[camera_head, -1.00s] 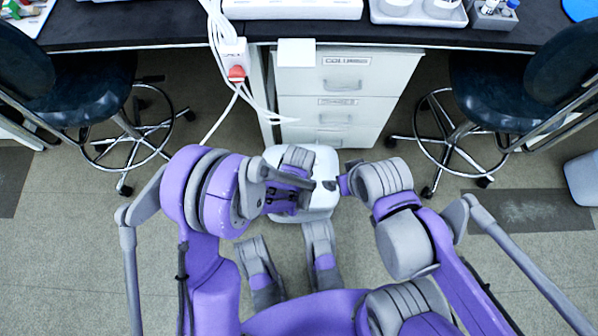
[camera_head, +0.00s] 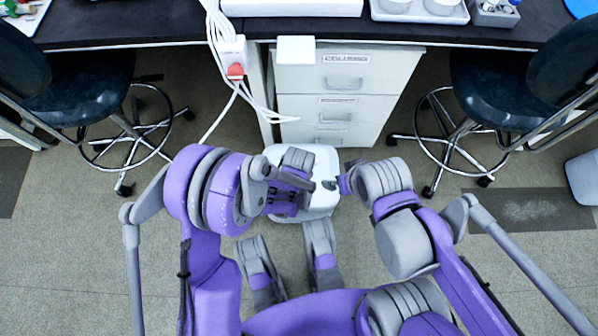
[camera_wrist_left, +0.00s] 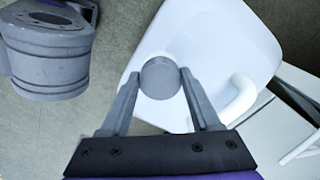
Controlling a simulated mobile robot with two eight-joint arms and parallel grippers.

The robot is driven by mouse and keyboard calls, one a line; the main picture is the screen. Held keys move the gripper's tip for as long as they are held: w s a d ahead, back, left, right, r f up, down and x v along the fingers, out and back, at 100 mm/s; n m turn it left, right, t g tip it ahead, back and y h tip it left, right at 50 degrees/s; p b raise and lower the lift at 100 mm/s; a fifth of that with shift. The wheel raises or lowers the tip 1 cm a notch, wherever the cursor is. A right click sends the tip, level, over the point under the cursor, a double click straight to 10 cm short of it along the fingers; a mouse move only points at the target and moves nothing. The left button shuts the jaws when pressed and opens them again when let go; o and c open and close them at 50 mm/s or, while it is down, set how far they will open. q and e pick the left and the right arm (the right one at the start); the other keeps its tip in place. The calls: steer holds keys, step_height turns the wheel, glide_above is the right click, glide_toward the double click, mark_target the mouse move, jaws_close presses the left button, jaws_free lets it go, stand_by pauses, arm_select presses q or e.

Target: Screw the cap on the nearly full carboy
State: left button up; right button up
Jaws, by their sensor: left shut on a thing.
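The white carboy (camera_head: 322,160) stands on the floor between my arms, in front of the drawer cabinet. In the left wrist view it is a pale body (camera_wrist_left: 225,45) with a looped handle (camera_wrist_left: 237,100). My left gripper (camera_head: 311,186) is over the top of the carboy. In the left wrist view its two fingers (camera_wrist_left: 162,82) are shut on a round grey cap (camera_wrist_left: 160,78). White shows just behind the cap, and I cannot tell how far the cap sits on the neck. My right gripper (camera_head: 344,184) is at the carboy's right side; its fingers are not clear.
The white drawer cabinet (camera_head: 338,100) stands just behind the carboy under the black bench (camera_head: 420,32). White cables (camera_head: 250,100) hang at its left. Lab stools stand at left (camera_head: 95,95) and right (camera_head: 490,95).

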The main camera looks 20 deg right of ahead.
arm_select(q)
steer(key=shift+f, duration=0.3)
steer(key=o, duration=1.4)
steer(key=c, duration=1.5)
steer(key=m, duration=0.7)
steer(key=shift+w, duration=0.15)
steer(key=m, duration=0.6)
steer(key=shift+m, duration=0.4)
steer(key=o, duration=1.4)
